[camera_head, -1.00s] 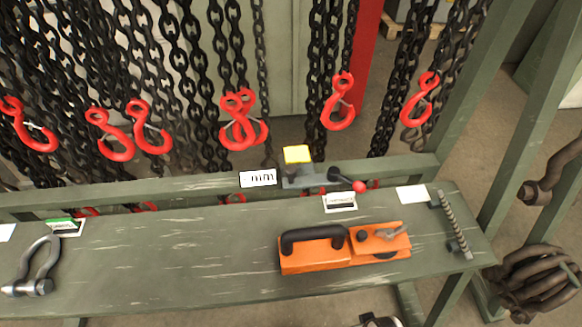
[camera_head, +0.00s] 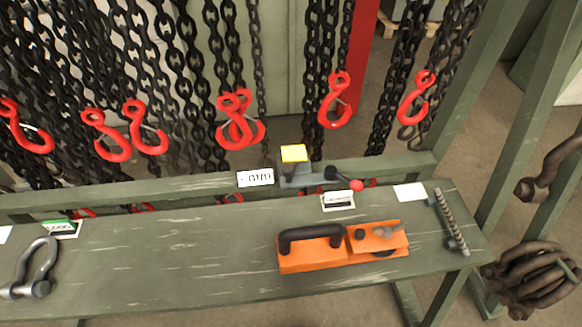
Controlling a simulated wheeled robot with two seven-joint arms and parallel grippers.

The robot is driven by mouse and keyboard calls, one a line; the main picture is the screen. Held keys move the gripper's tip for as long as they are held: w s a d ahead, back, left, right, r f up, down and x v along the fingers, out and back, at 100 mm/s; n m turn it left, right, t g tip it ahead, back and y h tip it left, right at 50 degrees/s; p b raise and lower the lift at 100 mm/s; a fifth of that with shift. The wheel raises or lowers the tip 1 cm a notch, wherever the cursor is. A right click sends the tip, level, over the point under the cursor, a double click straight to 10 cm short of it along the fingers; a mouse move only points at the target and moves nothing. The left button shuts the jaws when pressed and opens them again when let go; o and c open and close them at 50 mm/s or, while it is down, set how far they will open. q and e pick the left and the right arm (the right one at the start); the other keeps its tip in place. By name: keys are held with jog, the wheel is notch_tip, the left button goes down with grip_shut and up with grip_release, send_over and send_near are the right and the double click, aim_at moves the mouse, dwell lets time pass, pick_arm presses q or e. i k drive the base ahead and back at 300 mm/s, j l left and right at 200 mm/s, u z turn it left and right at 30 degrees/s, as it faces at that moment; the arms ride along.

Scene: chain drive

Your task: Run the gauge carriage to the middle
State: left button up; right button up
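A small dark grey block with a yellow top (camera_head: 293,153) sits at the green rail (camera_head: 140,190) along the back of the bench. It looks like the gauge carriage, though I cannot be sure. A dark lever with a red knob (camera_head: 356,185) sticks out just right of it. A white plate with dark marks (camera_head: 255,177) is just left of it; the marks are too small to read surely. Neither of my grippers shows in this view.
An orange tool with a black handle (camera_head: 310,254) lies on the green bench (camera_head: 170,265). A grey shackle (camera_head: 38,270) is at the left and a threaded rod (camera_head: 451,222) at the right. Chains with red hooks (camera_head: 335,100) hang behind the rail. The bench's left middle is clear.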

aim_at(298, 176)
jog(key=k+z, duration=0.25)
jog(key=z, duration=0.2)
jog(key=k+l+z, duration=0.15)
jog(key=z, duration=0.3)
